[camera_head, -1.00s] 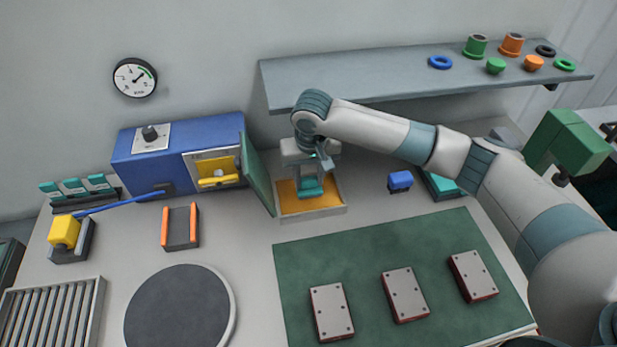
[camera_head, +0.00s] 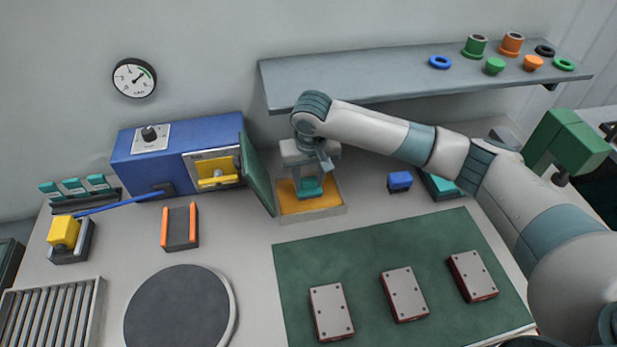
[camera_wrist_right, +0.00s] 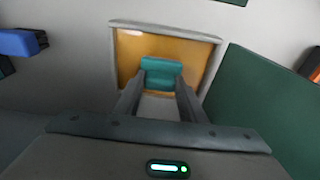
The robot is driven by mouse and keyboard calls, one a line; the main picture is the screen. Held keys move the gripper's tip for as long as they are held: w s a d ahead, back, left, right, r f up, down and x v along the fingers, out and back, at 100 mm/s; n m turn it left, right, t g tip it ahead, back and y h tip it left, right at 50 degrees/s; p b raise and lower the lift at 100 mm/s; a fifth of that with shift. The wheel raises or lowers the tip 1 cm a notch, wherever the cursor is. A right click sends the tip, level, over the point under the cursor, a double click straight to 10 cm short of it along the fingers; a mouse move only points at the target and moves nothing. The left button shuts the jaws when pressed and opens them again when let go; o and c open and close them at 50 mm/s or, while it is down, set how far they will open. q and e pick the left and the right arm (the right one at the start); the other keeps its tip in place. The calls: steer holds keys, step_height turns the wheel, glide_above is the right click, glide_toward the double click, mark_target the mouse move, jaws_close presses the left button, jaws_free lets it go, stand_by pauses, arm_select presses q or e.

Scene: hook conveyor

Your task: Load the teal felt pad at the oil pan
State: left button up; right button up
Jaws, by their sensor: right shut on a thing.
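The oil pan (camera_head: 315,213) is a square, light-rimmed tray with amber oil, on the table by the open green door. It also shows in the right wrist view (camera_wrist_right: 113,62). My right gripper (camera_head: 309,178) is over the pan, pointing down, and is shut on the teal felt pad (camera_head: 311,189). In the right wrist view the pad (camera_wrist_right: 161,68) sits between the fingertips, within the pan's outline. I cannot tell whether the pad touches the oil. My left gripper is not in view.
The green door (camera_head: 257,174) of the blue box (camera_head: 178,149) stands close to the pan's left side. A grey shelf (camera_head: 400,78) hangs behind. A small blue block (camera_head: 400,180) lies to the right. A green mat (camera_head: 375,247) with three plates is in front.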

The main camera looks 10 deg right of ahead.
mark_target(308, 178)
steer(key=shift+f, duration=0.35)
stand_by(0.3)
steer(key=shift+s+f+p, duration=0.15)
steer(key=shift+p, duration=0.45)
stand_by(3.0)
step_height(308, 178, up, 5)
steer(key=p, duration=0.6)
steer(key=shift+r, duration=0.2)
steer(key=shift+r+p, duration=0.75)
steer(key=shift+r, duration=0.15)
steer(key=shift+w, duration=0.2)
steer(key=shift+w+r, duration=0.2)
steer(key=shift+r, duration=0.05)
steer(key=shift+f, duration=0.2)
